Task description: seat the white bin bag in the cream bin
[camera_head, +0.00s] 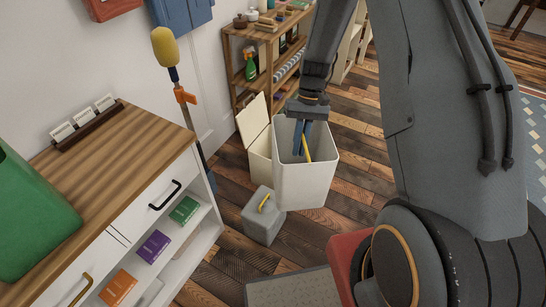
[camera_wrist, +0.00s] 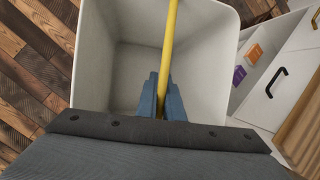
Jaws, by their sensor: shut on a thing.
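The white bin bag (camera_head: 306,185) looks like a stiff, open-topped square box with a yellow bar across its inside. My gripper (camera_head: 302,150) reaches down into its mouth with blue fingers shut on that yellow bar. The wrist view shows the fingers (camera_wrist: 161,98) closed around the bar, and the bag's pale inner walls (camera_wrist: 125,75). The cream bin (camera_head: 259,158) stands behind and to the left, its lid (camera_head: 252,119) raised. The bag hides much of the bin. I cannot tell whether the bag touches the floor or the bin.
A grey box (camera_head: 262,227) with a yellow handle sits on the floor at front left of the bag. A wood-topped white cabinet (camera_head: 120,150) stands left, a wooden shelf (camera_head: 238,70) behind. A grey mat (camera_head: 295,290) lies in front. Plank floor is clear to the right.

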